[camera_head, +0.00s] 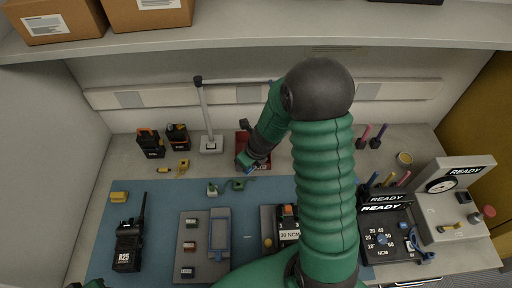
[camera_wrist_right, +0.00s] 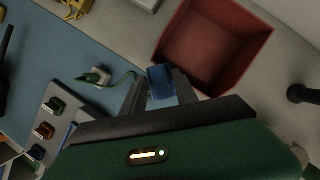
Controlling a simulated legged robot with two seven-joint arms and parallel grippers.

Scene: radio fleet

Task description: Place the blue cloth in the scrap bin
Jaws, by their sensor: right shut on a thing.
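The blue cloth (camera_wrist_right: 160,82) is a small folded piece between the fingertips of my right gripper (camera_wrist_right: 158,90), which is shut on it. In the head view my right gripper (camera_head: 249,160) is at the bin's front edge, with a bit of blue cloth (camera_head: 242,158) at its tip. The scrap bin is an open red box; in the right wrist view its wall (camera_wrist_right: 262,62) is just beyond the cloth, and its visible inside looks empty. In the head view the red bin (camera_head: 240,140) is partly hidden by my arm.
A blue mat (camera_head: 165,195) carries a radio (camera_head: 129,245) and a grey fixture (camera_head: 190,222). A lamp stand (camera_head: 209,143) is left of the bin, with battery packs (camera_head: 151,143) further left. A test unit (camera_head: 455,200) stands at right. A shelf (camera_head: 230,42) spans the back.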

